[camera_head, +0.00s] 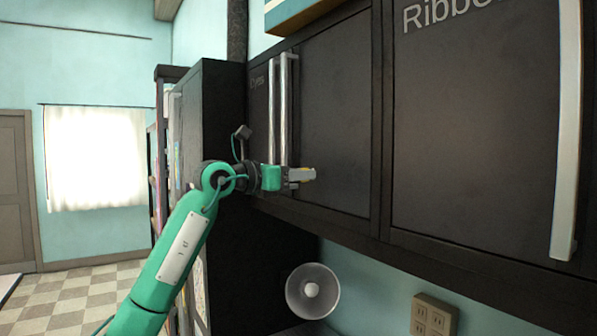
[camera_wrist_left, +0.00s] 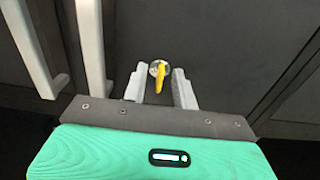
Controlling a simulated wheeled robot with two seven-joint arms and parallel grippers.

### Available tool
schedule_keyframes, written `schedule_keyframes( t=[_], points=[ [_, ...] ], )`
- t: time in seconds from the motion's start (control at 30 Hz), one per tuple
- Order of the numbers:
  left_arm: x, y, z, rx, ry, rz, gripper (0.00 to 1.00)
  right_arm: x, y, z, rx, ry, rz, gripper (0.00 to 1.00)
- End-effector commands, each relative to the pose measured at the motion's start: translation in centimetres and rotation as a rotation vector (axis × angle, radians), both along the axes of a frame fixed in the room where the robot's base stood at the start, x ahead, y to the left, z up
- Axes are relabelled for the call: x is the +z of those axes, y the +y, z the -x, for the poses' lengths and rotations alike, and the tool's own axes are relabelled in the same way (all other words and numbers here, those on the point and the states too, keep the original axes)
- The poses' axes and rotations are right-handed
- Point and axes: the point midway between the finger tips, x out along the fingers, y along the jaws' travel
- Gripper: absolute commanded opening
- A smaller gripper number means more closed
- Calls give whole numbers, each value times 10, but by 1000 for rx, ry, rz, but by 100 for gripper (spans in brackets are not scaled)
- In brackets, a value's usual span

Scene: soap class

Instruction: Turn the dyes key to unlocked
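The dyes cupboard (camera_head: 335,115) is dark, with a faint "Dyes" label and two long metal handles (camera_head: 283,110) at its left part. In the left wrist view, a yellow key (camera_wrist_left: 160,76) sits in a round metal lock (camera_wrist_left: 153,68) on the dark door. My left gripper (camera_wrist_left: 158,88) is open, with one finger on each side of the key and a gap visible beside it. In the head view the left gripper (camera_head: 308,175) is at the lower part of the door, right of the handles, and mostly hides the key. My right gripper is in neither view.
The two handles stand close to the left of my left gripper. A "Ribbons"-type cupboard (camera_head: 480,130), its label cut off, has a long handle (camera_head: 567,130) at right. Below are a white round fan-like object (camera_head: 312,290) and a wall socket (camera_head: 432,315).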

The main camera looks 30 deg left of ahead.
Motion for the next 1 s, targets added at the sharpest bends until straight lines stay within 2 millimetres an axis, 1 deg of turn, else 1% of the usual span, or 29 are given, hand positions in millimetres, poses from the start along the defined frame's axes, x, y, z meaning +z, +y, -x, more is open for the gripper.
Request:
schedule_keyframes(
  t=[0.13, 0.17, 0.2, 0.3, 0.73, 0.87, 1.0],
  points=[
    [0, 0, 0, 0, 0, 0, 28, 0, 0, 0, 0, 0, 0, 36],
    [0, 0, 0, 0, 0, 0, 26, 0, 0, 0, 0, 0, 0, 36],
    [0, 0, 0, 0, 0, 0, 18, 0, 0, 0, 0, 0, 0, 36],
    [0, 0, 0, 0, 1, 1, 0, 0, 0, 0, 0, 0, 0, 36],
    [0, 0, 1, 0, -13, -19, 0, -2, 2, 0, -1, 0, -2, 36],
    [0, 1, 1, 0, -38, -61, 0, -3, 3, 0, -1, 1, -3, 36],
    [0, 1, 1, 2, -83, -138, 0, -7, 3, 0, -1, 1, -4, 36]
  ],
)
